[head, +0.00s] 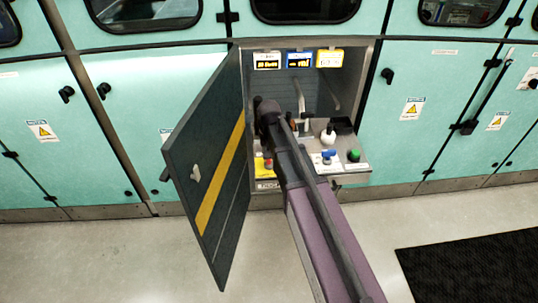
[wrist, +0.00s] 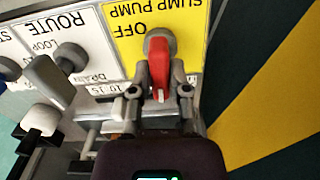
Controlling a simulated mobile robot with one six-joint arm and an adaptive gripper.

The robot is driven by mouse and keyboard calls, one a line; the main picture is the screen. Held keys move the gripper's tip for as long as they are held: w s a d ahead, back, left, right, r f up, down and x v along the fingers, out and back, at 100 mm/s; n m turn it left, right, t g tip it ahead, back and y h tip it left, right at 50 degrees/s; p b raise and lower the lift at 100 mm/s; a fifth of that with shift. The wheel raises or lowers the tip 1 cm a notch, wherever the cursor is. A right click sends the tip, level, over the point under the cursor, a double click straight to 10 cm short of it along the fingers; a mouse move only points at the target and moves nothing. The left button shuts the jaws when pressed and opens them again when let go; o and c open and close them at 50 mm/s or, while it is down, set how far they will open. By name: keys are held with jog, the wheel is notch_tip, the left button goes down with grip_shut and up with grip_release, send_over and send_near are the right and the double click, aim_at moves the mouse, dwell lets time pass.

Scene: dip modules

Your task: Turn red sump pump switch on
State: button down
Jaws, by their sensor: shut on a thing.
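The red sump pump switch (wrist: 158,72) sits on a yellow plate (wrist: 118,42) with upside-down "SUMP PUMP" and "OFF" lettering in the wrist view. Its red lever points down the picture, away from the "OFF" word, with a pale mark at its end. My gripper (wrist: 160,93) has one finger on each side of the lever and is shut on it. In the head view the yellow plate (head: 260,167) shows at the lower left of the open cabinet, and my arm hides much of that area.
A dark door (head: 210,165) with a yellow stripe stands open close to the left. White "ROUTE" plate controls (wrist: 75,60) sit beside the yellow plate. The panel also has a blue control (head: 328,155), a green button (head: 354,155) and a white knob (head: 328,136).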

jog(key=shift+n, duration=0.5)
jog(key=c, duration=0.6)
grip_release()
jog(key=shift+m, duration=0.4)
